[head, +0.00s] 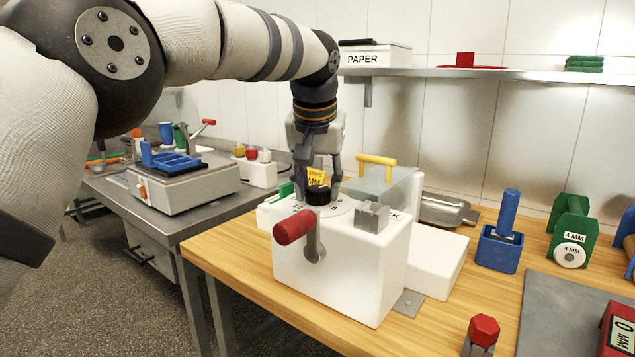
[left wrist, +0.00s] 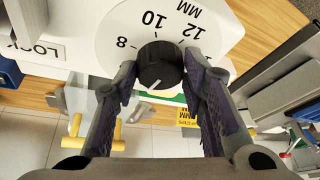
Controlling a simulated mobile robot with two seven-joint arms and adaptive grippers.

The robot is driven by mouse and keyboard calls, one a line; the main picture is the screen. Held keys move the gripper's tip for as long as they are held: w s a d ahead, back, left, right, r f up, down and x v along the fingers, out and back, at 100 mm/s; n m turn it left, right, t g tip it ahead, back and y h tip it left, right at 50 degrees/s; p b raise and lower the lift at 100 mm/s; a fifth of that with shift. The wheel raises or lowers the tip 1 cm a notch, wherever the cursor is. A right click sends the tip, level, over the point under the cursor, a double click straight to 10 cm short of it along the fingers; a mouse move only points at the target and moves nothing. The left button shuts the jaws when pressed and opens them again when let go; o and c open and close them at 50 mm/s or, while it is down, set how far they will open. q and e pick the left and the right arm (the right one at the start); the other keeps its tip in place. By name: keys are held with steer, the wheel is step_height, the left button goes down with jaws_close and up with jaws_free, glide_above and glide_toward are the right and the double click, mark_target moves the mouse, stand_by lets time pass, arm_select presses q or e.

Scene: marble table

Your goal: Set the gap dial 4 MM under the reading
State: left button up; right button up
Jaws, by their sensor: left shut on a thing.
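The gap dial is a black knob (head: 317,197) on a round white scale plate (head: 338,220) atop a white machine (head: 345,265). In the left wrist view the knob (left wrist: 160,66) has a short white mark, tilted toward the picture's lower left; the numbers 8, 10 and 12 and "MM" lie on its far side. What the mark points at is hidden. My left gripper (head: 321,192) reaches down from above, its fingers shut on either side of the knob. A red gauge (head: 617,332) at the lower right edge shows "0 MM", partly cut off. My right gripper is not in view.
A red-handled crank (head: 295,227) sticks out of the machine's front. A yellow tag (head: 317,176) stands behind the knob, near the fingers. Green rollers marked 4 MM (head: 570,240) and a blue holder (head: 499,248) stand to the right. The wooden table's front left is clear.

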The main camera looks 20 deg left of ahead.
arm_select(q)
steer(key=shift+a+r+m+h, duration=0.1)
steer(key=shift+m+h, duration=0.3)
steer(key=shift+m, duration=0.5)
steer(key=shift+m+h, duration=0.3)
steer(key=shift+m, duration=0.6)
steer(key=shift+a+f+m+h, duration=0.15)
steer(key=shift+m+h, duration=0.1)
steer(key=shift+m, duration=0.3)
steer(key=shift+d+f+m+h, duration=0.1)
steer(key=shift+m+h, duration=0.15)
steer(key=shift+m, duration=0.3)
steer(key=shift+a+m+h, duration=0.1)
steer(key=shift+m+h, duration=0.2)
steer(key=shift+m, duration=0.6)
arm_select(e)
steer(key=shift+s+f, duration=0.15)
arm_select(q)
steer(key=shift+m, duration=0.3)
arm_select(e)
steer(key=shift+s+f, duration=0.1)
arm_select(q)
steer(key=o, duration=1.2)
steer(key=shift+c, duration=0.2)
steer(key=shift+r, duration=0.1)
